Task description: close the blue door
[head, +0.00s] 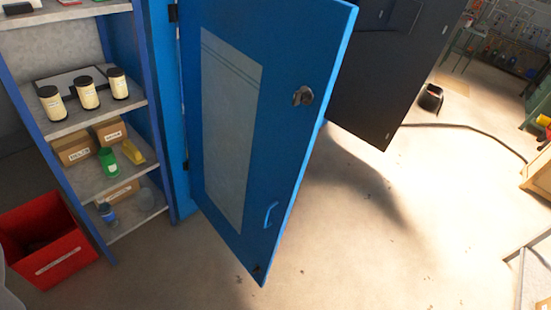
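The blue door (285,130) stands open in the middle of the head view, hinged along its left edge to the blue frame of a shelf cabinet (165,110). It swings out to the right of the shelves. It bears a pale grey panel, a dark round lock or knob (303,96) near its upper right edge and a small blue handle (270,214) lower down. The door's lower corner hangs above the floor. My gripper is not in view.
Shelves (100,185) hold jars, brown boxes and a green cup. A red crate (45,240) stands at the lower left. A dark panel (385,75) hangs behind the door. A black cable (460,127) crosses the floor. The floor (380,250) right of the door is clear.

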